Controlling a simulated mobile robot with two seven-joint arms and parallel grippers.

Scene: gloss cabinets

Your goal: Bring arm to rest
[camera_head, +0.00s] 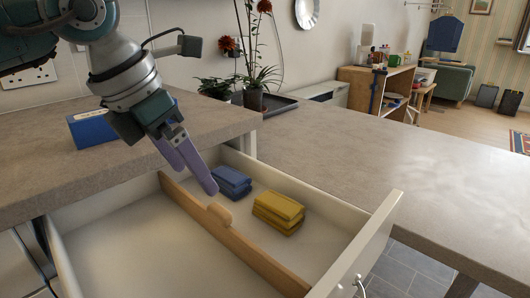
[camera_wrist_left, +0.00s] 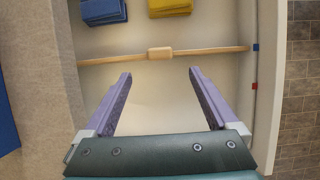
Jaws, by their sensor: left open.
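My left gripper (camera_head: 200,178) comes in from the upper left over the open drawer (camera_head: 374,236). It points down near the wooden divider (camera_head: 249,249). In the left wrist view its two purple fingers (camera_wrist_left: 160,84) are spread apart with nothing between them. The divider also shows there (camera_wrist_left: 205,50), with a small raised wooden block (camera_wrist_left: 160,53) in its middle, ahead of the fingertips. A folded blue cloth (camera_head: 232,182) and a folded yellow cloth (camera_head: 279,212) lie beyond the divider in the drawer. My right gripper is not in view.
A blue box (camera_head: 92,130) stands on the left counter (camera_head: 35,165). Potted flowers (camera_head: 252,98) and a dark tray (camera_head: 280,106) stand at the back. The right countertop (camera_head: 400,160) is mostly bare. The drawer's near compartment (camera_head: 150,245) looks empty.

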